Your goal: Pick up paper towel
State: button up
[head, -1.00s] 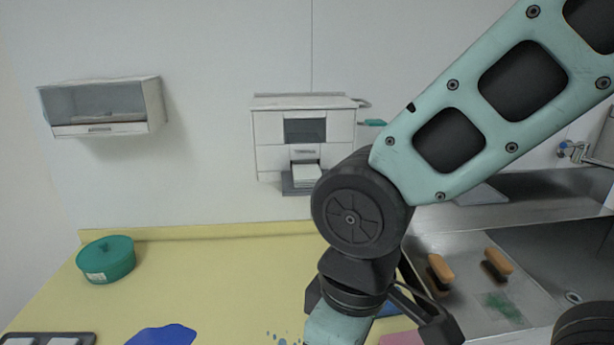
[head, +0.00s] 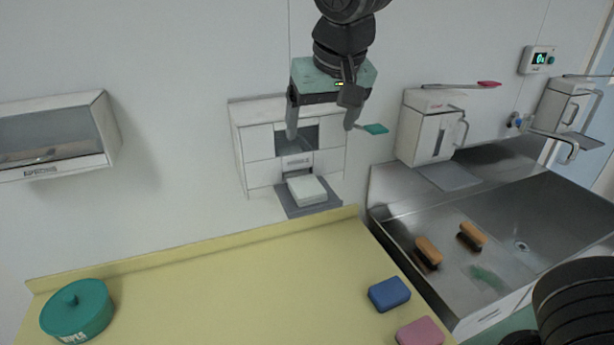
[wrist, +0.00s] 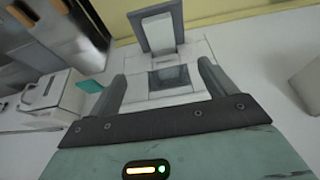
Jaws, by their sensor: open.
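The white paper towel (head: 306,190) lies as a stack on the grey tray at the bottom of a white wall dispenser (head: 253,147). In the wrist view the towel (wrist: 158,33) shows beyond my fingertips, near the top of the picture. My gripper (head: 321,130) is open and empty, in front of the upper part of the dispenser. In the head view its fingers point down, above the towel and apart from it. In the wrist view the gripper (wrist: 162,78) has one finger on each side of the dispenser's dark window.
A yellow counter (head: 230,290) below holds a green lidded pot (head: 78,312), a blue sponge (head: 389,294) and a pink sponge (head: 420,332). A steel sink (head: 500,235) with two brushes is at right. A teal-ended handle (head: 375,129) sticks out beside my gripper.

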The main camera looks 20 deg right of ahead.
jog(key=p, duration=0.3)
send_over(307, 186)
jog(key=s, duration=0.2)
jog(key=f, duration=1.1)
jog(key=shift+s+d, duration=0.15)
jog(key=shift+d, duration=0.05)
jog(key=shift+p+x, duration=0.85)
jog(key=shift+x, duration=1.8)
jog(key=shift+s+a, duration=0.1)
jog(key=shift+a, duration=0.05)
jog(key=c, duration=1)
